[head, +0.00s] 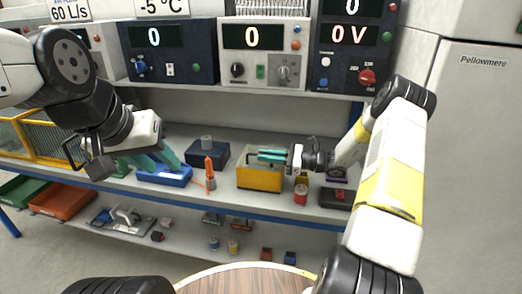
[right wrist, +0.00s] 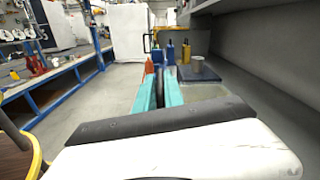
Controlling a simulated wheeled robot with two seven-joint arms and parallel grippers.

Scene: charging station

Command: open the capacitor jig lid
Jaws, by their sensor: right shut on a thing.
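The yellow box (head: 259,180) on the bench shelf appears to be the capacitor jig, with a pale beige top. My right gripper (head: 270,155) reaches in from the right over this top. In the right wrist view its teal fingers (right wrist: 169,82) are shut on a dark upright piece, apparently the lid's handle. The pale surface (right wrist: 205,93) below the fingers looks like the lid; I cannot tell how far it is raised. My left gripper (head: 170,163) has its teal fingers apart above a blue tray (head: 165,177), away from the jig.
A dark blue box with a grey cylinder (head: 206,152) stands left of the jig. An orange-handled tool (head: 209,172) stands in front of it. A red container (head: 300,195) and a dark box (head: 336,198) sit to the right. Instruments with displays (head: 265,55) fill the shelf above.

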